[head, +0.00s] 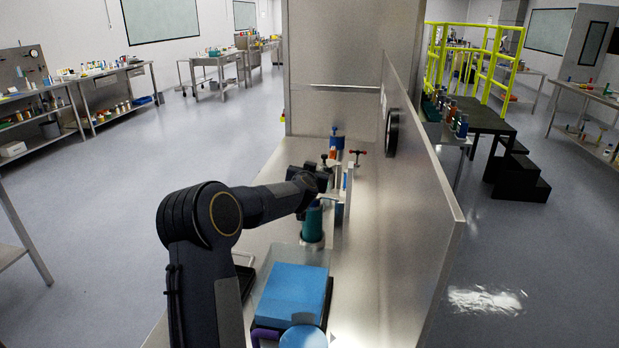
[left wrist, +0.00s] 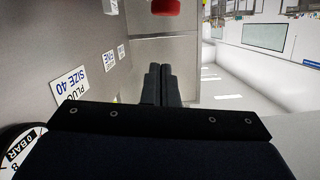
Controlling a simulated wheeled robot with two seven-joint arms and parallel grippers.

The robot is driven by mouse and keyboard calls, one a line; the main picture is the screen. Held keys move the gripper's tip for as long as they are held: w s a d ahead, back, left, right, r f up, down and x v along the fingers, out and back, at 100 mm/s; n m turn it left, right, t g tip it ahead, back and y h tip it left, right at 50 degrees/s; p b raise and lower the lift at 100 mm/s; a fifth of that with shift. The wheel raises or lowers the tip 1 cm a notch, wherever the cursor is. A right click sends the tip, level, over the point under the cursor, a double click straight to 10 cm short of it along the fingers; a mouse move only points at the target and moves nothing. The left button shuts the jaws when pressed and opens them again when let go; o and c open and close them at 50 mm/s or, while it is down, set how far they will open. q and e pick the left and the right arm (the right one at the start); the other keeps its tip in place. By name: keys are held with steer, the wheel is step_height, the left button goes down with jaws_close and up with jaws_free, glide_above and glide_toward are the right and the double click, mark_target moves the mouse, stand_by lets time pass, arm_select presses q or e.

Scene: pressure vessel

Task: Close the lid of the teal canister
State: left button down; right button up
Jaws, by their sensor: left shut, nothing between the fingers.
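A teal canister (head: 312,224) stands upright on the steel bench in the head view, just below my left wrist. Its top is partly hidden by my arm, so I cannot tell how its lid sits. My left gripper (head: 324,166) is above and slightly beyond the canister. In the left wrist view its two dark fingers (left wrist: 160,72) are together with nothing between them. A red part (left wrist: 165,7) shows beyond the fingertips, apart from them. My right gripper is in neither view.
A tall steel panel (head: 420,170) with a round gauge (head: 392,132) borders the bench on the right. A blue block (head: 293,290) lies in front of the canister.

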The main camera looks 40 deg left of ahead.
arm_select(q)
steer(key=shift+p+x, duration=0.3)
steer(key=shift+x, duration=0.75)
steer(key=f, duration=0.1)
steer(key=f+b, duration=0.1)
steer(key=shift+a+f, duration=0.2)
steer(key=shift+f, duration=0.15)
steer(key=shift+s+f, duration=0.1)
steer(key=shift+f, duration=0.5)
steer(key=f+b, duration=0.2)
steer(key=shift+s+a+b, duration=0.2)
steer(key=shift+a+b, duration=0.15)
steer(key=shift+f, duration=0.1)
